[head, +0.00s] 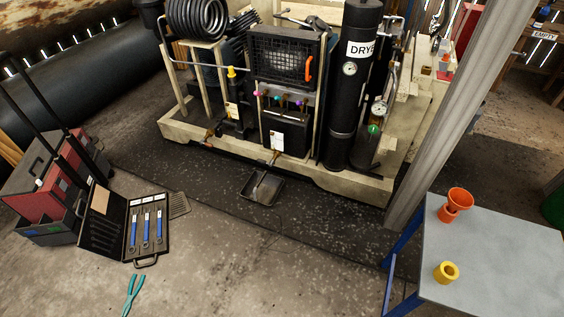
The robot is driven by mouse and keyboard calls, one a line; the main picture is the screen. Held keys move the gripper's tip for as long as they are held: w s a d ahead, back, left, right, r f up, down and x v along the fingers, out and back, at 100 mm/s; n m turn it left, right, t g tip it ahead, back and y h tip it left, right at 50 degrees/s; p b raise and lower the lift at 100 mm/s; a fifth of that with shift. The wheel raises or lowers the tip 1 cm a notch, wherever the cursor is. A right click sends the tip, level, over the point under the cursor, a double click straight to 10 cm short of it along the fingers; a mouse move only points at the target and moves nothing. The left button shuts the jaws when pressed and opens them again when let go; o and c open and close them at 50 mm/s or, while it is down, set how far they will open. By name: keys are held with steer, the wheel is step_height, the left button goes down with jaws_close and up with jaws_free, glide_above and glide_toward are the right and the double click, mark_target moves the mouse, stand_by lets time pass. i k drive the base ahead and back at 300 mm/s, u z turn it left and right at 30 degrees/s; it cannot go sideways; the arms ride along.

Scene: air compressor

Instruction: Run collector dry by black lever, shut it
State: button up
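The compressor skid (290,165) stands at the top middle on a pale frame. A black box (285,132) with a white label sits low at its front, and a brass fitting (272,157) sticks out under it, above a dark drip tray (262,188) on the floor. Another brass fitting (210,134) sits at the front left. I cannot pick out a black lever for certain at this size, nor tell which vessel is the collector or whether any valve is open. My gripper is not in view.
A tall black dryer cylinder (350,85) stands at the skid's right, beside a grey post (455,100). An open tool case (134,225) and teal pliers (133,293) lie at left. A grey table (500,250) holds orange and yellow pieces. Floor before the tray is clear.

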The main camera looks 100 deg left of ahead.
mark_target(260, 161)
steer(key=u, duration=0.05)
steer(key=i, duration=1.6)
steer(key=u, duration=4.25)
steer(key=i, duration=1.7)
steer(key=z, duration=0.1)
